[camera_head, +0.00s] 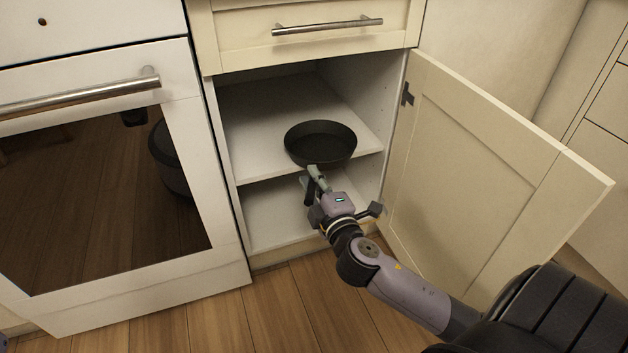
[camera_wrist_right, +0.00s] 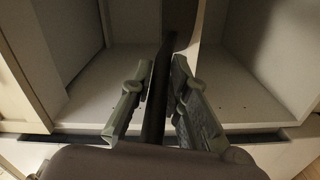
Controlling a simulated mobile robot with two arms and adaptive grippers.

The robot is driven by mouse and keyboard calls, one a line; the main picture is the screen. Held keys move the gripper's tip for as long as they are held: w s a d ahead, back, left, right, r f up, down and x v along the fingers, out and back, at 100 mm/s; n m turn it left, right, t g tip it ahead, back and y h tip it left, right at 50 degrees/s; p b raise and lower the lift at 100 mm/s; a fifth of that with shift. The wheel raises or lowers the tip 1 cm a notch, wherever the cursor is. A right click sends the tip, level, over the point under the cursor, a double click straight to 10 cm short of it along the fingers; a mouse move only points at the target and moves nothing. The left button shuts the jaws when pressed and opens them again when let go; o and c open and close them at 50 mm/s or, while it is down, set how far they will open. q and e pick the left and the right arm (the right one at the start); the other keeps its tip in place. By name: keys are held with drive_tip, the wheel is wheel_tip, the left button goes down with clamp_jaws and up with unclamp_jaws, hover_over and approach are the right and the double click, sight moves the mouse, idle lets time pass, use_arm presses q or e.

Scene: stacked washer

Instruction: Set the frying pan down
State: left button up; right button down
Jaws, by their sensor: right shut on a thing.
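The dark frying pan (camera_head: 320,136) is level and upright inside the open cabinet, at the height of the middle shelf (camera_head: 265,128). I cannot tell whether its base touches the shelf. My right gripper (camera_head: 314,178) is in front of the pan, at the cabinet opening, and is shut on the pan's handle. In the right wrist view the dark handle (camera_wrist_right: 158,100) runs between the two fingers (camera_wrist_right: 160,90). My left gripper is not in view.
The cabinet door (camera_head: 480,165) stands open on the right, close to my right arm. A closed drawer (camera_head: 310,32) is above the opening. A white oven (camera_head: 100,180) is on the left. The shelf has free room left of the pan.

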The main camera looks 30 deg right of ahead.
drive_tip(key=c, duration=1.5)
unclamp_jaws()
drive_tip(key=shift+f, duration=0.1)
drive_tip(key=shift+c, duration=0.2)
